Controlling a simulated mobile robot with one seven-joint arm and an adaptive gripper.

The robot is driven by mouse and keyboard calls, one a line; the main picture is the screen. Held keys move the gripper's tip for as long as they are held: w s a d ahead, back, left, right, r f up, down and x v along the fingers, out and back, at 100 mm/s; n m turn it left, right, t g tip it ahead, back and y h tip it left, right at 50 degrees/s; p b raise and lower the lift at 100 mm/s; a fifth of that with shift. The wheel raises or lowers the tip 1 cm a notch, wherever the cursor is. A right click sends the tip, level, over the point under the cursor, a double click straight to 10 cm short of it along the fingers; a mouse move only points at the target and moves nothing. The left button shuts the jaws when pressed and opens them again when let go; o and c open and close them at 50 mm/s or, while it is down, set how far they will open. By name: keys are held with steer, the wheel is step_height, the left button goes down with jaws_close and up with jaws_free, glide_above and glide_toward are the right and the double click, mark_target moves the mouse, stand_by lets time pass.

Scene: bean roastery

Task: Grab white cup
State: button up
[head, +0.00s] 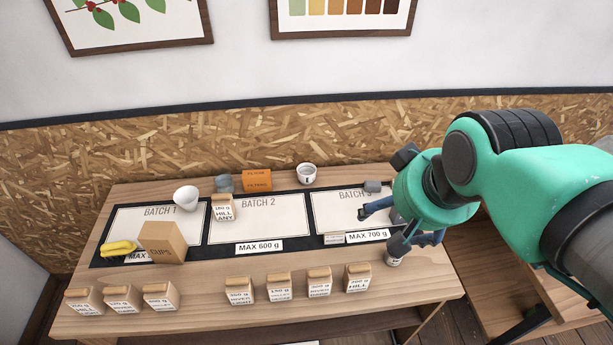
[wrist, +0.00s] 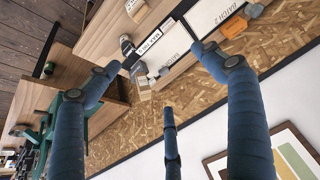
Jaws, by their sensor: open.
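Two white cups show in the head view. One plain white cup (head: 186,196) is tilted at the back of the BATCH 1 panel. The other white cup (head: 307,173), with a dark mark on its front, stands upright behind the mat, right of the orange filter box (head: 257,181). My gripper (head: 392,224) is over the right part of the table, around the BATCH 3 panel, well right of both cups. Its blue fingers are spread and empty; they also show in the wrist view (wrist: 155,75).
Several labelled wood-topped containers (head: 280,287) line the table's front. A cardboard box (head: 162,243) and yellow item (head: 118,248) are at the left. A labelled container (head: 222,207) stands between BATCH 1 and 2. A grey piece (head: 372,187) is near my gripper. BATCH 2 is mostly clear.

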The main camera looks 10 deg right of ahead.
steer(key=w+a+m+g+p, duration=0.1)
steer(key=w+a+p, duration=0.15)
steer(key=w, duration=1.25)
steer(key=w+a+m+g+p, duration=0.1)
steer(key=w+p, duration=0.2)
steer(key=w, duration=1.2)
steer(key=w+a+f+m+g+p, duration=0.1)
steer(key=w+a+f+p, duration=0.1)
steer(key=w+f, duration=0.9)
steer(key=w+a+f+m+g+p, duration=0.1)
steer(key=w+a+f+p, duration=0.2)
steer(key=w+f, duration=0.8)
step_height(320, 180, down, 4)
steer(key=shift+w+a+f+h+p, duration=0.1)
steer(key=shift+w+a+h+p, duration=0.25)
steer(key=shift+a, duration=0.7)
glide_toward(307, 170)
steer(key=shift+s+a+f, duration=0.1)
steer(key=shift+s+f, duration=0.25)
steer(key=shift+s, duration=0.3)
steer(key=shift+s+a+f, duration=0.1)
steer(key=shift+s+f, duration=0.2)
steer(key=shift+s, duration=0.4)
steer(key=shift+f, duration=0.1)
steer(key=shift+w+d+f+p, duration=0.15)
steer(key=shift+f+p, duration=0.1)
steer(key=shift+f, duration=1)
steer(key=shift+w+d+f+p, duration=0.15)
steer(key=shift+f+p, duration=0.1)
steer(key=shift+f, duration=1)
